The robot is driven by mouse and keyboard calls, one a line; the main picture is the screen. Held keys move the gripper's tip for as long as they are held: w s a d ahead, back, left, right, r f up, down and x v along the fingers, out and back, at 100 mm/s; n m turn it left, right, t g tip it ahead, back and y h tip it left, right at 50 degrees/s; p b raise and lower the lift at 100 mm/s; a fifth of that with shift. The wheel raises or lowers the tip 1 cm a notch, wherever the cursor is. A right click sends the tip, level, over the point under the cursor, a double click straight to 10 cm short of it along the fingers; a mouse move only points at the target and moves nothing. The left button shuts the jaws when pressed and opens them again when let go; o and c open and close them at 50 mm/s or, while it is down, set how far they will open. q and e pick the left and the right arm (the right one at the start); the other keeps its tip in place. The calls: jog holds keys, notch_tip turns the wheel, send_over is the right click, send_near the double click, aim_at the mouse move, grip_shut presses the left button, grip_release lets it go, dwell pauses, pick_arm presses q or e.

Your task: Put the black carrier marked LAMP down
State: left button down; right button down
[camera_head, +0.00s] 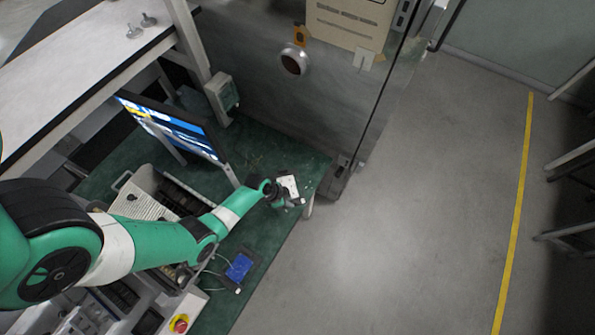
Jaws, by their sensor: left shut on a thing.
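My left arm reaches in from the left over the green bench. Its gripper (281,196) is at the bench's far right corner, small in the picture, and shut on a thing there. A small dark carrier with a whitish top (289,185) shows at the fingers. It is too small for me to read any marking on it. I cannot tell whether it touches the bench top or hangs just above it. My right gripper is not in view.
The green bench top (262,150) is bare around the gripper, and its right edge is close. A monitor (178,128) stands to the left. A blue item (239,267) and a red button (180,324) are nearer. A grey panel (330,95) stands behind.

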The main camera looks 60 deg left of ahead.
pick_arm(q)
jog(key=w+a+f+b, duration=0.4)
jog(key=a+b, duration=0.1)
jog(key=b, duration=0.2)
jog(key=w+a+f+b, duration=0.4)
jog(key=w+f+b, duration=0.1)
jog(key=b, duration=0.3)
jog(key=shift+a+f, duration=0.25)
jog(key=shift+a, duration=0.1)
jog(key=shift+w+a+b, duration=0.1)
jog(key=shift+b, duration=0.25)
jog(key=shift+r, duration=0.1)
notch_tip(320, 180, down, 4)
jog(key=b, duration=0.4)
jog(key=shift+w+a, duration=0.15)
jog(key=shift+w+r, duration=0.1)
jog(key=shift+r, duration=0.15)
jog(key=shift+f, duration=0.15)
jog(key=c, duration=1.3)
grip_release()
jog(key=shift+f, duration=0.1)
jog(key=o, duration=0.5)
jog(key=shift+c, duration=0.2)
